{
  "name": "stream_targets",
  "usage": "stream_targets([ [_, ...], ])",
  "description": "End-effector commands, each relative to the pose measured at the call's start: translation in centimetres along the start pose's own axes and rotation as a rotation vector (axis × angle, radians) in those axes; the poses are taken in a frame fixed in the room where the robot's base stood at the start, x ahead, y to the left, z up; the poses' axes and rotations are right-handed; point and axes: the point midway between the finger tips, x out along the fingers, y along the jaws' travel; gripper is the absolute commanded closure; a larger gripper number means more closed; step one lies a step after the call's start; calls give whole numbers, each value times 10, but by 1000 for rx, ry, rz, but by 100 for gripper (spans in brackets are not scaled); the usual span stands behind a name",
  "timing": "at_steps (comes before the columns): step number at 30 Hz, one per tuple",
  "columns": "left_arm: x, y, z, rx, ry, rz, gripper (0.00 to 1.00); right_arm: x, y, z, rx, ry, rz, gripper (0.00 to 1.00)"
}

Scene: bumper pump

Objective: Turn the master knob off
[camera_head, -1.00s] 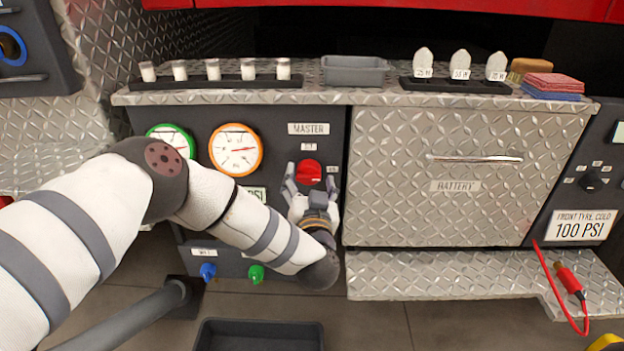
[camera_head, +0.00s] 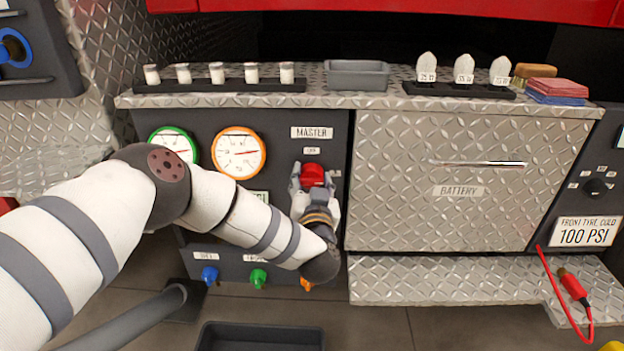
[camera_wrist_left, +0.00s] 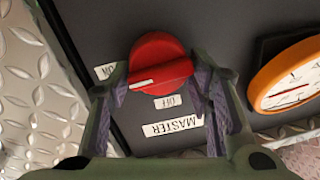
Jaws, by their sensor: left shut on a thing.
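The red master knob (camera_head: 312,172) is on the dark panel under the "MASTER" label (camera_head: 312,132) and a small "OFF" label (camera_head: 312,151). My left gripper (camera_head: 312,182) is at the knob from below, shut on it with one finger on each side. In the left wrist view the red knob (camera_wrist_left: 158,58) sits between the fingers of my gripper (camera_wrist_left: 163,82), seen upside down. A white mark on its grip bar lies between the "ON" label (camera_wrist_left: 105,70) and the "OFF" label (camera_wrist_left: 168,101). My right gripper is not in view.
A green-rimmed gauge (camera_head: 174,144) and an orange-rimmed gauge (camera_head: 238,153) are left of the knob. Blue (camera_head: 209,274), green (camera_head: 258,278) and orange (camera_head: 306,284) knobs are below. The battery drawer (camera_head: 460,190) is right. A ledge with cups and a grey bin (camera_head: 357,75) runs above.

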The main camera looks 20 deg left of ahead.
Motion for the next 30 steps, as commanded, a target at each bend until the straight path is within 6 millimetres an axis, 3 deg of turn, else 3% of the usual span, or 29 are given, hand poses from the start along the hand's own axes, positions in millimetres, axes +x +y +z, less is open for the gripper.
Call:
stream_targets([
  [30, -1, -3, 0, -886, -73, 27, 81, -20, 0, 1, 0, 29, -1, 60],
])
